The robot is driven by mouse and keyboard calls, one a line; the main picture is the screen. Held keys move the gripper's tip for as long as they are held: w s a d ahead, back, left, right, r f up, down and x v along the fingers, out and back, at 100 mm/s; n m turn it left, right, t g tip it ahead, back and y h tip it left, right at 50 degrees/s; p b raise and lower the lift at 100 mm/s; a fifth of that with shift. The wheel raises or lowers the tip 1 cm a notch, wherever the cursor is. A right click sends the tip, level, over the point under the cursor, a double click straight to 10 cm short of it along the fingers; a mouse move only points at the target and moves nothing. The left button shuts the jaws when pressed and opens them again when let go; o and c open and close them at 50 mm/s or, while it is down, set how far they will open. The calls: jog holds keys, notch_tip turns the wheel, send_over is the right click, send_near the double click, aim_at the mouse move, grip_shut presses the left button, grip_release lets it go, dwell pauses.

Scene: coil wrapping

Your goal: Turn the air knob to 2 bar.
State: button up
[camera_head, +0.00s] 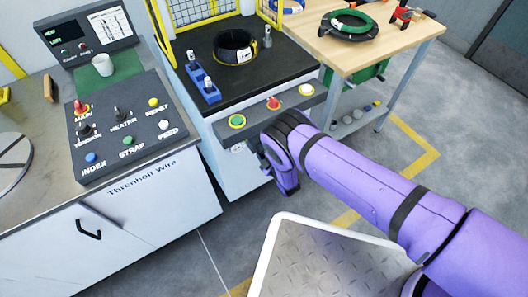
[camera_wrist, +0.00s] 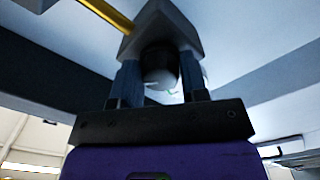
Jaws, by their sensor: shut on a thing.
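My gripper (camera_wrist: 160,72) is under the front of the middle machine, its two blue fingers on either side of a dark round knob (camera_wrist: 158,60). The knob hangs below a grey block (camera_wrist: 162,22) with a yellow pipe (camera_wrist: 108,14) running into it. My gripper is shut on this knob. In the head view, my gripper is mostly hidden behind my wrist, and the knob cannot be made out. A small pale round dial (camera_head: 238,148) shows under the button panel, left of my wrist; its reading is too small to tell.
Above my wrist is a grey panel with green (camera_head: 237,121), red (camera_head: 273,103) and white (camera_head: 306,90) buttons. A control console (camera_head: 125,125) stands at left. A wooden table (camera_head: 375,45) with a green coil (camera_head: 348,24) stands at right.

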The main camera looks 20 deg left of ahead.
jog(key=shift+n, duration=3.6)
jog(key=o, duration=0.9)
jog(key=v, duration=1.1)
